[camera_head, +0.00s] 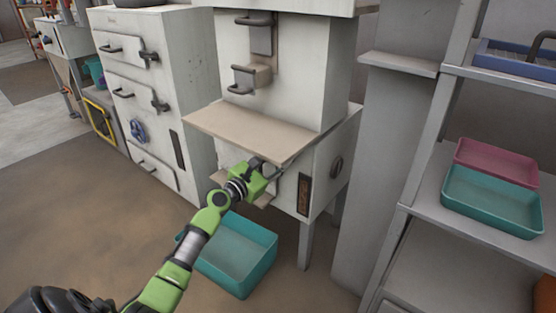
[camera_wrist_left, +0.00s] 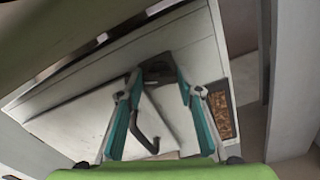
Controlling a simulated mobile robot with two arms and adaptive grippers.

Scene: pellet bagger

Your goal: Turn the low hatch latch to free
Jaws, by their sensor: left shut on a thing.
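The low hatch (camera_wrist_left: 95,125) is a pale panel on the machine's lower front, with a dark bent handle (camera_wrist_left: 146,132). It stands out at an angle in the left wrist view, but I cannot tell whether it is open. The latch is mostly hidden in the head view. My right gripper is not in view.
The tan shelf (camera_head: 250,131) juts out just above my left gripper. A teal bin (camera_head: 240,257) stands on the floor below. A narrow window with brown pellets (camera_wrist_left: 222,115) is right of the hatch. A grey post (camera_head: 385,150) and a shelf rack stand at right.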

